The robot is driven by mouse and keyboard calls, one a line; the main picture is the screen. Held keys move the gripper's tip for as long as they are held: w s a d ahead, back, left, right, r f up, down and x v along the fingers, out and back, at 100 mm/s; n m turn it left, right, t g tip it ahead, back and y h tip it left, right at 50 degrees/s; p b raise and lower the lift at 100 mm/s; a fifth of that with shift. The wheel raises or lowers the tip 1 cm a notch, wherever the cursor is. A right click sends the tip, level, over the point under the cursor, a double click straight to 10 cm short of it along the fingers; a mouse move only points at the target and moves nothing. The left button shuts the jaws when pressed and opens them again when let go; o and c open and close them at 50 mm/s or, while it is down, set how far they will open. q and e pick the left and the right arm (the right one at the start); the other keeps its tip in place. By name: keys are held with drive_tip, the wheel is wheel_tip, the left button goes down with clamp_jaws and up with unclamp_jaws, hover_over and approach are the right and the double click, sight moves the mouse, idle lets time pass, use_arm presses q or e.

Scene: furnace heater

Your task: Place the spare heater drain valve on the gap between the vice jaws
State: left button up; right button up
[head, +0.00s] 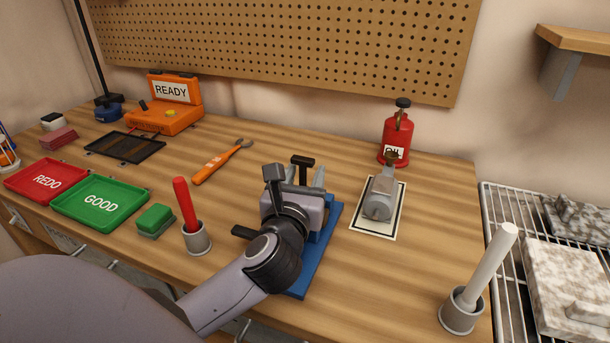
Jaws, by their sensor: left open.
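The blue vice (326,236) stands on the bench near the middle, largely covered by my left arm. Its jaws and the gap between them are hidden or hard to make out. My left gripper (295,182) is over the vice, open, with its fingers pointing away from me. A black T-shaped handle (302,160) shows just beyond the fingers; I cannot tell what it belongs to. A grey metal part with a dark knob, possibly the drain valve (379,199), lies on a white black-bordered mat (372,230) right of the vice. My right gripper is not in view.
A red oil can (396,138) stands behind the mat. A white rod in a grey cup (462,315) is at the front right. A red-handled tool in a cup (196,238), a green block (155,219) and green tray (100,203) are left. An orange-handled tool (216,164) lies behind.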

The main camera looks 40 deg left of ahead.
use_arm(q)
drive_tip(key=b+v, duration=0.1)
drive_tip(key=v, duration=0.8)
drive_tip(key=shift+s+d, duration=0.15)
drive_tip(key=shift+s, duration=0.2)
drive_tip(key=shift+v, duration=0.9)
drive_tip(key=shift+f, duration=0.1)
